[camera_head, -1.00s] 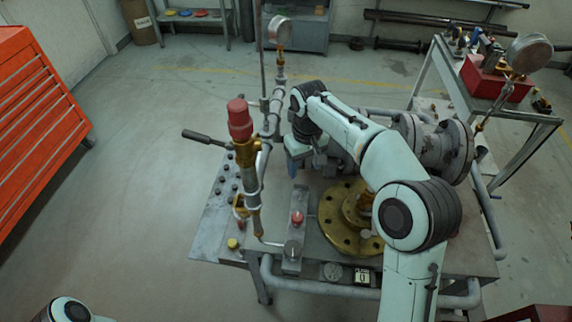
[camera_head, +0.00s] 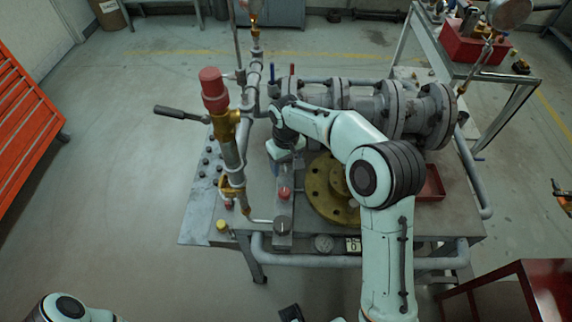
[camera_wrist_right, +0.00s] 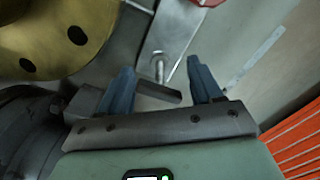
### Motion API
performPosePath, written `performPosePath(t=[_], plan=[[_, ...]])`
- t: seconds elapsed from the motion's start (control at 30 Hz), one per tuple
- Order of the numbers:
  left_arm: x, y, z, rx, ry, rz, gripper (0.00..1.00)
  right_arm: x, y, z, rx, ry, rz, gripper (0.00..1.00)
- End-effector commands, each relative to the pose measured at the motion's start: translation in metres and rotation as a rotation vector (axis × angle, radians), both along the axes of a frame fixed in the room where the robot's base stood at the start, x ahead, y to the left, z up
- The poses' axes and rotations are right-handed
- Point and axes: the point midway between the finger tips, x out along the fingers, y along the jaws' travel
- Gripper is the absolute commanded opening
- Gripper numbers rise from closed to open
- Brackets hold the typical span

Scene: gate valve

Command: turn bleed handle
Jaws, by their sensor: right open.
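The gate valve assembly (camera_head: 380,112) lies along the bench, with grey flanged pipe and a brass flange (camera_head: 322,190). I cannot tell for sure which part is the bleed handle. A black-gripped lever (camera_head: 180,112) sticks out left of the red-capped brass fitting (camera_head: 214,90). My right gripper (camera_head: 281,168) points down above the bench, left of the brass flange. Its fingers are open in the wrist view (camera_wrist_right: 160,82), with a metal stem (camera_wrist_right: 159,70) showing past the gap. My left gripper is out of frame.
A red knob (camera_head: 284,193) sits on a grey plate near the bench front. A yellow knob (camera_head: 222,226) is at the front left. A front rail (camera_head: 320,258) runs along the bench. An orange cabinet (camera_head: 28,115) stands left, with open floor between.

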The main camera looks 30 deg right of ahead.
Motion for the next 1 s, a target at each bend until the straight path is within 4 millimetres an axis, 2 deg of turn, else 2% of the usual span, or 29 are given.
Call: performPosePath(t=[0.33, 0.37, 0.4, 0.5, 0.77, 1.0], plan=[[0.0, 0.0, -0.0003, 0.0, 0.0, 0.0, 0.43, -0.0002, -0.0003, -0.0046, 0.0, 0.0, -0.001, 0.65], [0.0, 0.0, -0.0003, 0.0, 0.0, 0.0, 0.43, -0.0002, -0.0003, -0.0045, 0.0, 0.0, -0.001, 0.58], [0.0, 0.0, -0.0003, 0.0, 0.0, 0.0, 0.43, -0.0002, -0.0003, -0.0045, 0.0, 0.0, -0.001, 0.45], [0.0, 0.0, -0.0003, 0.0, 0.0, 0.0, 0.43, -0.0002, -0.0002, -0.0044, 0.0, 0.0, -0.001, 0.16], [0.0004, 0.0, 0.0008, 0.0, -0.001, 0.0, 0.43, -0.0002, -0.0003, -0.0039, 0.0, 0.0, 0.013, 0.16], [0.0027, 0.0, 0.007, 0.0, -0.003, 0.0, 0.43, -0.0001, -0.0004, -0.0032, 0.0, 0.0, 0.111, 0.16]])
